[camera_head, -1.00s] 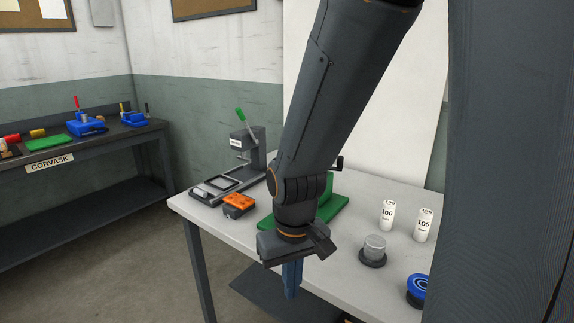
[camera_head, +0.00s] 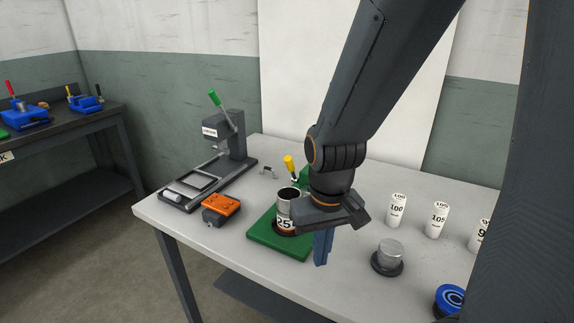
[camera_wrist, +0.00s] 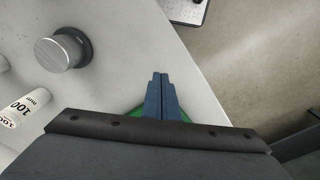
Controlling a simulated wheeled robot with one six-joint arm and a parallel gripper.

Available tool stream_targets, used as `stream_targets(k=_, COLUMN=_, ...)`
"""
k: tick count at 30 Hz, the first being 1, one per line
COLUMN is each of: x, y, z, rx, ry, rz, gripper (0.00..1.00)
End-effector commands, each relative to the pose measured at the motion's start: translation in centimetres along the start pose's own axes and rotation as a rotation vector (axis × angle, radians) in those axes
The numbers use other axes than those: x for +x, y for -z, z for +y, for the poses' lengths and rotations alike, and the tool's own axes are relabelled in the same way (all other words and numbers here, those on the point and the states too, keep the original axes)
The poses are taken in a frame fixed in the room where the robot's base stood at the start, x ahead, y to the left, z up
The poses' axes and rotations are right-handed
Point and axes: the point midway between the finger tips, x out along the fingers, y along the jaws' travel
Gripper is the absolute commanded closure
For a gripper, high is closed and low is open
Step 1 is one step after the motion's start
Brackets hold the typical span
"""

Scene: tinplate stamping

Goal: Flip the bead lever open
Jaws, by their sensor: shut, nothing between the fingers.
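A green fixture (camera_head: 262,240) stands on the table, with a can marked "25" (camera_head: 289,206) upright on it. A lever with a yellow handle (camera_head: 290,166) rises behind the can, tilted; my arm hides part of the fixture and its far side. Another lever, with a green handle (camera_head: 214,97), sits on a grey press at the back left. I cannot tell from a label which is the bead lever. My gripper (camera_head: 321,262) points down with blue fingers shut and empty, right of the can, apart from both levers. Its fingertips also show in the wrist view (camera_wrist: 162,76).
An orange block (camera_head: 221,210) lies left of the green fixture. White cylinders marked "100" (camera_head: 397,210) and "105" (camera_head: 437,219) stand at the right, near a metal knob (camera_head: 388,257) and a blue round piece (camera_head: 450,300). The table's front edge is close to my gripper.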

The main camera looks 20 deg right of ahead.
Motion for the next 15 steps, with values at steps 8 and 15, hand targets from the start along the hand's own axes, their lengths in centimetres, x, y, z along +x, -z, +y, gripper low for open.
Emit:
stream_targets(k=8, x=-2.4, y=2.3, z=-0.3, rx=-0.509, ry=-0.100, rz=-0.011, gripper=1.00)
stream_targets(k=15, x=-8.4, y=9.5, z=-1.8, rx=-1.581, ry=-0.393, rz=-0.121, gripper=1.00)
